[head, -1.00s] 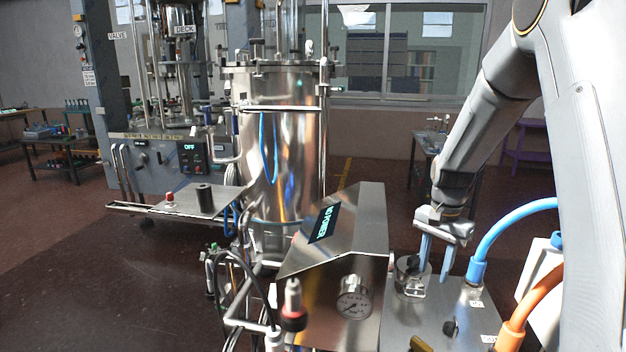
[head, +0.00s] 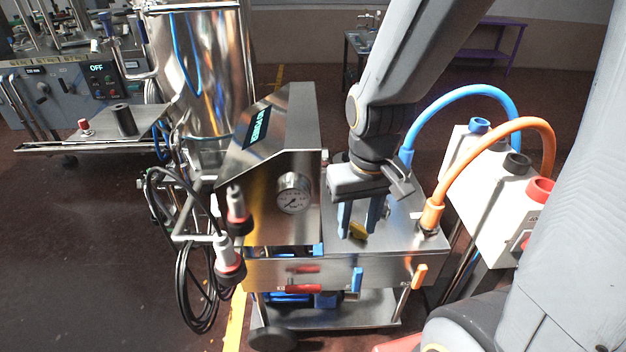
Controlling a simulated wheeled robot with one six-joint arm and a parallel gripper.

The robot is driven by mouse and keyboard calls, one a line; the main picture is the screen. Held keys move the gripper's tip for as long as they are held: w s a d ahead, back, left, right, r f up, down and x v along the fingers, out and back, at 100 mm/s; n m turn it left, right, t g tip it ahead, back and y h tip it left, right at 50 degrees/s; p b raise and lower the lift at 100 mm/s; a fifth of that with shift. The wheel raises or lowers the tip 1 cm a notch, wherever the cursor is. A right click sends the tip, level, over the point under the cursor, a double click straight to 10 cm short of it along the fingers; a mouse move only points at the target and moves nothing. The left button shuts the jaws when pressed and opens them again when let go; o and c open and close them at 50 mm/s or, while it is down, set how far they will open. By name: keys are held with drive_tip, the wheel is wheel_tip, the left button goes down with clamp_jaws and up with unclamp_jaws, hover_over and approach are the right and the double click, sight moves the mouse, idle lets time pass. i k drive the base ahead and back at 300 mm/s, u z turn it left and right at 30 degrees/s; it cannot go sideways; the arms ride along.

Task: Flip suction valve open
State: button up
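My gripper (head: 357,232) points down over the steel top of the pump cart (head: 285,272), its two blue fingers spread apart. A yellow handle (head: 358,229) shows in the gap between the fingers; I cannot tell whether they touch it. On the cart's front are a red lever (head: 303,288) lying flat, a blue lever (head: 357,279) standing upright and an orange lever (head: 419,276) tilted up. No readable label shows which one is the suction valve.
A blue hose (head: 462,90) and an orange hose (head: 500,126) arch right of my gripper to a white box (head: 490,205). A slanted steel housing with a gauge (head: 293,193) stands to its left. Black cables (head: 190,290) hang at the cart's left. Open floor lies left.

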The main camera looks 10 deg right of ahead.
sight(357, 279)
drive_tip(key=z, duration=1.4)
drive_tip(key=k, duration=0.45)
drive_tip(key=u, duration=1.55)
